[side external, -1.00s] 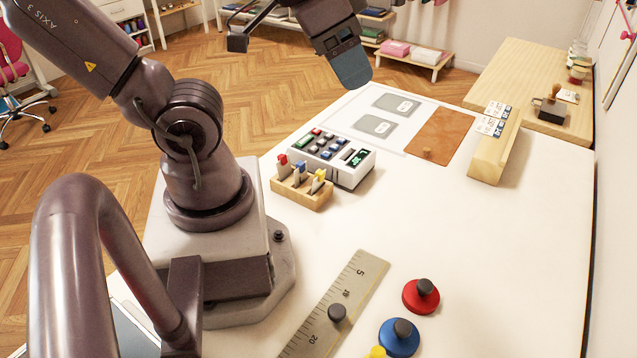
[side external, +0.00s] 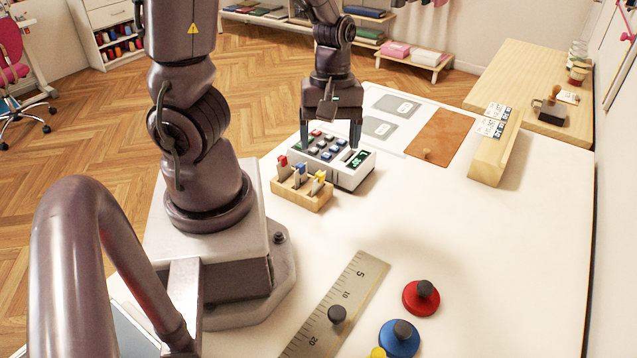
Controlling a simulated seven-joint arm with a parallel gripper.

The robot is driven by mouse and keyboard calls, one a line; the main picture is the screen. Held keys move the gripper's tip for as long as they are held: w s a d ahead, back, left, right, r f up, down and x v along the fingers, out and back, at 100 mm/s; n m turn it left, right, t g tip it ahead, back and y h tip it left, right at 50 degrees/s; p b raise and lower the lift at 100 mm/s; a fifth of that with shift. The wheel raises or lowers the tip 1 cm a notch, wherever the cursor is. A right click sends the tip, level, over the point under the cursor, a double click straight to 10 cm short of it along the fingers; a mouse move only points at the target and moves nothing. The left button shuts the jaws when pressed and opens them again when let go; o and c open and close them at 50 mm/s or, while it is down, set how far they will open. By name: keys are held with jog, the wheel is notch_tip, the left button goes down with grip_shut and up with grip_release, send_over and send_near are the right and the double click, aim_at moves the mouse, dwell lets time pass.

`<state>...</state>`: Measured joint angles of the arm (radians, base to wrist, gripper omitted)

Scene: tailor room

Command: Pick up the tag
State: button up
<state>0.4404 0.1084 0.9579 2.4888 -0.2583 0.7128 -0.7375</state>
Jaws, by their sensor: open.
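My gripper (side external: 330,138) is open and points down over the white keypad device (side external: 345,172). One finger is at the device's left end and the other near its right end; I cannot tell whether they touch it. Nothing shows between the fingers. I cannot tell which item is the tag. Two grey pads, a far one (side external: 391,105) and a near one (side external: 379,128), each bear a small white label on the white sheet.
A wooden holder (side external: 301,193) with red, blue and yellow pieces stands just in front of the device. A brown mat (side external: 440,135) lies to the right. A ruler (side external: 335,305), red disc (side external: 421,297) and blue disc (side external: 399,338) lie nearer. The table's middle right is clear.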

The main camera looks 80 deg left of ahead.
aim_at(318, 172)
jog(key=a+f+n, duration=0.1)
jog(key=f+n, duration=0.1)
jog(key=n, duration=0.1)
jog(key=a+f+n+y, duration=0.1)
jog(key=a+f+n, duration=0.1)
jog(key=f+n, duration=0.1)
jog(key=a+f+n, duration=0.2)
jog(key=f+n, duration=0.1)
jog(key=n, duration=0.1)
jog(key=shift+s+f+t, duration=0.2)
jog(key=shift+s+t, duration=0.1)
jog(key=shift+s, duration=0.05)
jog(key=shift+a+f, duration=0.2)
jog(key=shift+f, duration=0.7)
jog(key=shift+a+f, duration=0.2)
jog(key=shift+f, duration=1.6)
jog(key=c, duration=1)
jog(key=shift+r, duration=0.15)
